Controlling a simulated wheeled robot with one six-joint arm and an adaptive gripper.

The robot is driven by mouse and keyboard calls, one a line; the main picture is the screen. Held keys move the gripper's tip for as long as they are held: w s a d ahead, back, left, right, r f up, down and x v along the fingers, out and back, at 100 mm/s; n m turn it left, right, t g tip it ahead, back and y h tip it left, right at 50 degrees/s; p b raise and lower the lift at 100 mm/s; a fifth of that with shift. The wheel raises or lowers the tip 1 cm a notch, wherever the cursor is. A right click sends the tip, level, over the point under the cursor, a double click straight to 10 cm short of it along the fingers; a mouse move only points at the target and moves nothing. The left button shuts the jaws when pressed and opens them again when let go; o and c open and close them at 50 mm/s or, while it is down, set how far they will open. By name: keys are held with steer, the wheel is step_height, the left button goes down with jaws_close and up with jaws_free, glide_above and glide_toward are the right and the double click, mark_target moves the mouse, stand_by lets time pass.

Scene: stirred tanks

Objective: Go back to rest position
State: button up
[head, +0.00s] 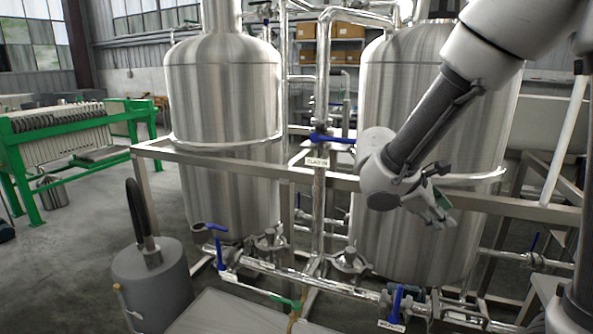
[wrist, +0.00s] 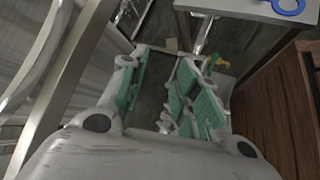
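My gripper (head: 440,213) hangs from my raised arm at the right of the head view, in front of the right steel tank (head: 398,110) and pointing down and to the right. In the wrist view its two green-padded fingers (wrist: 160,58) are apart, with a gap through which the dark floor shows. Nothing is held between them. I see no contact between the gripper and the tank or the pipes.
A steel frame rail (head: 250,170) crosses before both tanks, including the left tank (head: 225,110). A blue-handled valve (head: 333,138) sits on the middle pipe. A grey cylinder (head: 152,280) stands front left. A green-framed press (head: 75,140) stands farther left. Bare floor (head: 85,265) lies between them.

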steer(key=s+d+r+m+y, duration=0.1)
steer(key=s+r+m+y, duration=0.1)
steer(key=s, duration=0.4)
steer(key=s+d+r+m+t+y, duration=0.1)
steer(key=s+r+m+y, duration=0.2)
steer(key=m, duration=0.4)
steer(key=s+d+r+m+y, duration=0.2)
steer(key=s+m+y, duration=0.2)
steer(key=s, duration=0.4)
steer(key=shift+s+r, duration=0.15)
steer(key=shift+s, duration=0.2)
